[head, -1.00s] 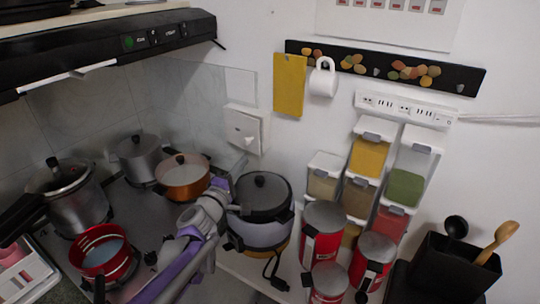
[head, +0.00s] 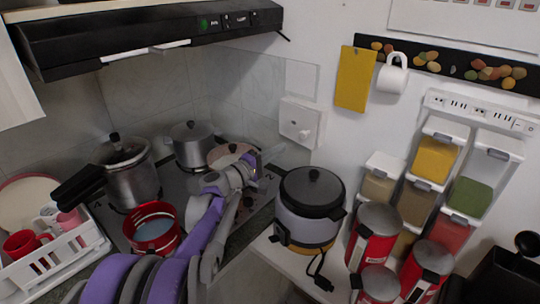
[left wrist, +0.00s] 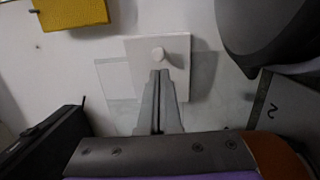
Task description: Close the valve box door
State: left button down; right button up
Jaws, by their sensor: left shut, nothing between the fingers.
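The white valve box (head: 302,120) is on the wall, right of the clear glass panel, with a round knob on its front. In the left wrist view its white front (left wrist: 140,55) and knob (left wrist: 158,54) are straight ahead. I cannot tell whether the door is fully flush or slightly ajar. My left gripper (head: 264,160) is below and left of the box, pointing towards it. In the wrist view its fingers (left wrist: 160,76) are together and empty, their tips overlapping the view just below the knob; contact is not clear. My right gripper is not visible.
A rice cooker (head: 309,208) stands close right of my left gripper. A pan (head: 228,153), a grey pot (head: 193,146) and a red pot (head: 154,228) are on the stove. The range hood (head: 150,40) hangs above. A white mug (head: 392,74) hangs right of the box.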

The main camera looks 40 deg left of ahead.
aim_at(304, 137)
pick_arm(q)
jog(key=p+x, duration=0.1)
jog(key=x, duration=0.6)
jog(key=shift+d, duration=0.1)
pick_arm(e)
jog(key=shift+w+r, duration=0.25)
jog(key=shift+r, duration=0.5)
pick_arm(q)
jog(key=shift+w+d+r+p, duration=0.4)
jog(key=shift+w+d+p, duration=0.2)
jog(key=shift+w+p, duration=0.2)
jog(key=shift+w+f, duration=0.2)
jog(key=shift+f, duration=0.1)
jog(key=shift+s, duration=0.1)
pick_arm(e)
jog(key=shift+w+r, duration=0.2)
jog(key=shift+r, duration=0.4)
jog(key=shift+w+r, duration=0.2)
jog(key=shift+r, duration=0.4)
pick_arm(q)
jog(key=shift+s+f, duration=0.1)
